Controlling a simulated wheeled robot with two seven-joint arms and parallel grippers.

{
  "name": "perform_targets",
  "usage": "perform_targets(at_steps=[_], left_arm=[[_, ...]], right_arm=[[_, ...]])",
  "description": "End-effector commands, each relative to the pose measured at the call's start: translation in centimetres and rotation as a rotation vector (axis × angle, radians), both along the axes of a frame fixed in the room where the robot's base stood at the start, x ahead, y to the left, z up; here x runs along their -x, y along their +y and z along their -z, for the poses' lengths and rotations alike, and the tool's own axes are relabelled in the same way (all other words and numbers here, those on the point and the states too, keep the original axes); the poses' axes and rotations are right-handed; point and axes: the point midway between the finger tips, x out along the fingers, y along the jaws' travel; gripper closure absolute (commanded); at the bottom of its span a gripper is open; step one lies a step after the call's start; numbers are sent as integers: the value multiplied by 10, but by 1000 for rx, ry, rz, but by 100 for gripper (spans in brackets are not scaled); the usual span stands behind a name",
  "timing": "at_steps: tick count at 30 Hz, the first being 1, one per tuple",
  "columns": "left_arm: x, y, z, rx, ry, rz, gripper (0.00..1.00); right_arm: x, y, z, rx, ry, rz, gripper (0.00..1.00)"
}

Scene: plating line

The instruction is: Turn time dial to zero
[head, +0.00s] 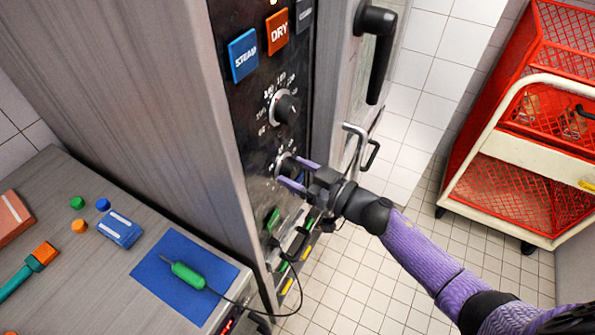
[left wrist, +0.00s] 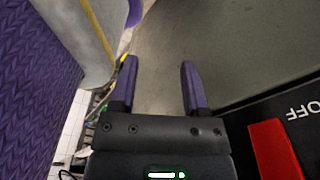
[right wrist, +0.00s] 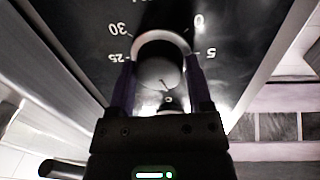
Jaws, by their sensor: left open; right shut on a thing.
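The time dial (right wrist: 158,72) is a dark round knob with a pale ring, on the oven's black control panel (head: 236,110). In the right wrist view the marks 30, 25, 0 and 5 show around it, with 0 at the upper right. Where its pointer stands is not clear. My right gripper (head: 283,171) is shut on this lower dial, with one purple finger on each side of it. My left gripper (left wrist: 158,72) shows only in its own wrist view; it is open with nothing between its fingers.
Another dial (head: 286,108) and the blue STEAM (head: 243,55) and orange DRY (head: 277,32) buttons are above. A door handle (head: 375,50) and metal bracket (head: 361,145) stick out nearby. A green probe (head: 187,275) lies on a blue mat (head: 160,262). A red cart (head: 520,150) stands right.

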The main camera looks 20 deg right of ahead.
Motion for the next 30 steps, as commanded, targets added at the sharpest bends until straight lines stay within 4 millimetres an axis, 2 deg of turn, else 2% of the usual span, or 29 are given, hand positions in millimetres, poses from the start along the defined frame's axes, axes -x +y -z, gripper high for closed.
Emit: perform_targets(at_steps=[11,30], left_arm=[[0,0,6,0,1,1,41],[2,8,28,-15,6,8,41]], right_arm=[[0,-1,2,128,-126,1,94],[-1,-2,4,555,-553,0,94]])
